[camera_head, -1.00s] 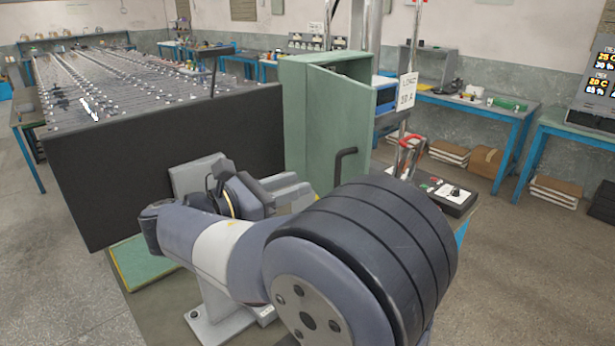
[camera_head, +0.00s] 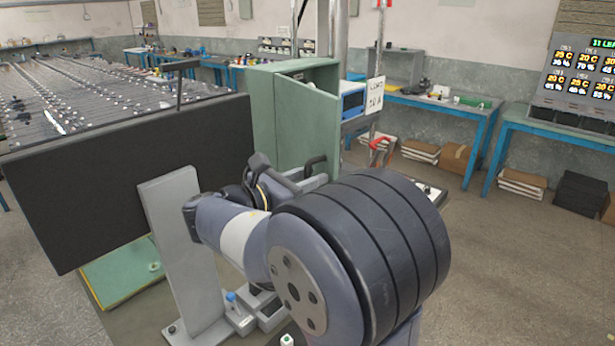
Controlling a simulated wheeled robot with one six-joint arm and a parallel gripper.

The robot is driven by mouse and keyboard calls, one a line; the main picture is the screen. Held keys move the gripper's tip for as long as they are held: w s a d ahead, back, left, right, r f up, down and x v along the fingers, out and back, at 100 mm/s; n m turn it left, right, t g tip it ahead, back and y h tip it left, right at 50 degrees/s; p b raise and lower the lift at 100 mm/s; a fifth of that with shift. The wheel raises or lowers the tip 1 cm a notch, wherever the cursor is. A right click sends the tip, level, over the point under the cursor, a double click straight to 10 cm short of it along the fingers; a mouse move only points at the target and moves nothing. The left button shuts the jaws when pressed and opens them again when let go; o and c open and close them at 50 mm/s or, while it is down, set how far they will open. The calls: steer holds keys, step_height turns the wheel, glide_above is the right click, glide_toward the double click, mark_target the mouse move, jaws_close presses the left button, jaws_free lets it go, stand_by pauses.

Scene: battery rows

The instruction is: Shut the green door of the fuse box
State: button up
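The green fuse box (camera_head: 263,115) stands upright behind my arm, right of the large black panel. Its green door (camera_head: 308,125) stands partly open, with a gap at the top showing the inside. A black bar handle (camera_head: 315,161) is low on the door's outer face. My gripper (camera_head: 298,181) is just below and left of the handle in the picture, and close to it. I cannot tell whether they touch. My own wrist hides part of the gripper and the door's lower part, so its opening is unclear.
The black panel (camera_head: 120,180) stands at the left before a long rack of batteries (camera_head: 90,95). A grey upright plate (camera_head: 180,240) stands close left of my arm. A pole with a white sign (camera_head: 376,94) is right of the box. Open floor (camera_head: 500,270) lies at the right.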

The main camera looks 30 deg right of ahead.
steer(key=shift+c, duration=0.4)
jaws_close()
